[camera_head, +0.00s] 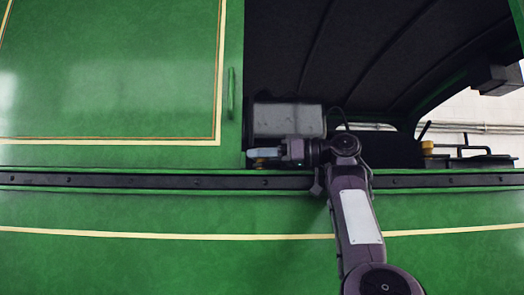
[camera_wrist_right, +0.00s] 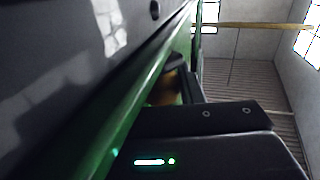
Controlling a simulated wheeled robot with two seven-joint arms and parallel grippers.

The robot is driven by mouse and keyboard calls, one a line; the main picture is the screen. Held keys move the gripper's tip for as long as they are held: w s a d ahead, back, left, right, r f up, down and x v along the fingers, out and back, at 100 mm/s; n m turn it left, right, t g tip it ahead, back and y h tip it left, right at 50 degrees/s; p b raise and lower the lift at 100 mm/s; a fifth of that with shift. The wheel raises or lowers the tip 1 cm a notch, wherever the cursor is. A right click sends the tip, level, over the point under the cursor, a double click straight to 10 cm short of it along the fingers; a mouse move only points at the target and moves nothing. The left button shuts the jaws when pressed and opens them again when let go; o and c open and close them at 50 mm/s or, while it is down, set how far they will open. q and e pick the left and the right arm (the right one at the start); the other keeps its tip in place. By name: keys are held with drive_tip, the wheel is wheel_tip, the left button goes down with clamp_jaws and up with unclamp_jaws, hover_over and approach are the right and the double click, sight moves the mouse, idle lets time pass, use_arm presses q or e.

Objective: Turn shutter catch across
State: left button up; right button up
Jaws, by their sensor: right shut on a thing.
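The green shutter (camera_head: 110,70) with cream lining fills the left of the head view. A small brass-coloured piece, which looks like the shutter catch (camera_head: 260,162), is at the lower left corner of the window opening, just above the dark rail. My right gripper (camera_head: 262,154) reaches left along the sill and is shut on this catch, hiding most of it. In the right wrist view an orange-brown bit of the catch (camera_wrist_right: 168,86) shows beside the dark fingers. The catch's exact angle cannot be told. My left gripper is not in view.
A green upright handle (camera_head: 231,93) stands on the shutter's right edge. A grey box (camera_head: 288,119) is inside the dark opening behind my gripper. A black riveted rail (camera_head: 130,181) runs below the sill. A brass fitting (camera_head: 428,148) and black levers are at the far right.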

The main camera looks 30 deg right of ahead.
drive_tip(key=shift+f, duration=0.1)
idle(0.3)
drive_tip(key=o, duration=0.9)
drive_tip(key=shift+o, duration=0.2)
drive_tip(key=b+v, duration=0.2)
drive_tip(key=v, duration=0.5)
drive_tip(key=shift+s+d, duration=0.2)
drive_tip(key=shift+d, duration=0.05)
drive_tip(key=shift+c, duration=0.3)
